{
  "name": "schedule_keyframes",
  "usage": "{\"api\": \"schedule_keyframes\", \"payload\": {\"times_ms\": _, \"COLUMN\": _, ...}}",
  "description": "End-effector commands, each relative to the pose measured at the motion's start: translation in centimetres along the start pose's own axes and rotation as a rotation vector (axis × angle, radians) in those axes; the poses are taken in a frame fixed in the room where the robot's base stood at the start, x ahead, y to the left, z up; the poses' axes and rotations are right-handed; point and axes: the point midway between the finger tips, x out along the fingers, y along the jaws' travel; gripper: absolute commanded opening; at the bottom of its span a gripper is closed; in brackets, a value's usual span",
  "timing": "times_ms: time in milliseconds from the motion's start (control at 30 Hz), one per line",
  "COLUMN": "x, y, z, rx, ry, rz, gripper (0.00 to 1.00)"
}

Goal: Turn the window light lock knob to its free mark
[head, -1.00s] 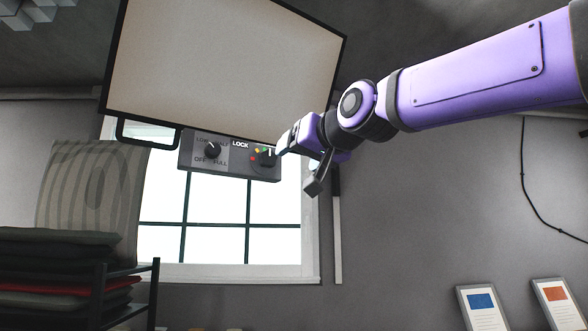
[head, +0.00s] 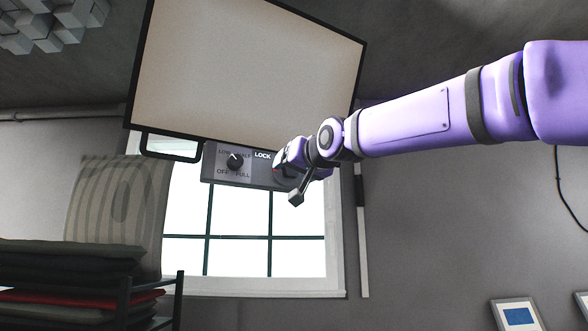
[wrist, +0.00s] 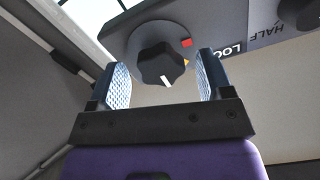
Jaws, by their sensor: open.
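The lock knob (wrist: 162,65) is a dark scalloped dial with a white pointer line, on the grey panel (head: 222,176) under the light. In the wrist view the pointer aims down and slightly right. A red mark (wrist: 186,43) and a partly hidden yellow-orange mark sit beside the knob near the LOCK label (wrist: 232,50). My gripper (wrist: 160,80) is open, with its two pads on either side of the knob and visible gaps to it. In the head view my gripper (head: 282,165) covers the lock knob and its marks.
A second knob (head: 234,161) with OFF, LOW, HALF and FULL labels sits left on the same panel. The large light panel (head: 245,65) is above, with a black handle (head: 170,148) at its lower left. A window (head: 250,230) is behind. Folded fabrics (head: 65,265) stand lower left.

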Motion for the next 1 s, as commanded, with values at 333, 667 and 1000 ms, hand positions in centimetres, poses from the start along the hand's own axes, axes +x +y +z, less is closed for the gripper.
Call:
{"api": "schedule_keyframes", "payload": {"times_ms": 333, "x": 0.43, "y": 0.01, "z": 0.03, "rx": -0.001, "ry": 0.000, "rz": 0.000, "gripper": 0.73}}
{"api": "schedule_keyframes", "payload": {"times_ms": 667, "x": 0.42, "y": 0.02, "z": 0.02, "rx": -0.001, "ry": 0.000, "rz": 0.001, "gripper": 0.24}}
{"api": "schedule_keyframes", "payload": {"times_ms": 1000, "x": 0.41, "y": 0.04, "z": 0.02, "rx": -0.073, "ry": 0.000, "rz": 0.001, "gripper": 0.24}}
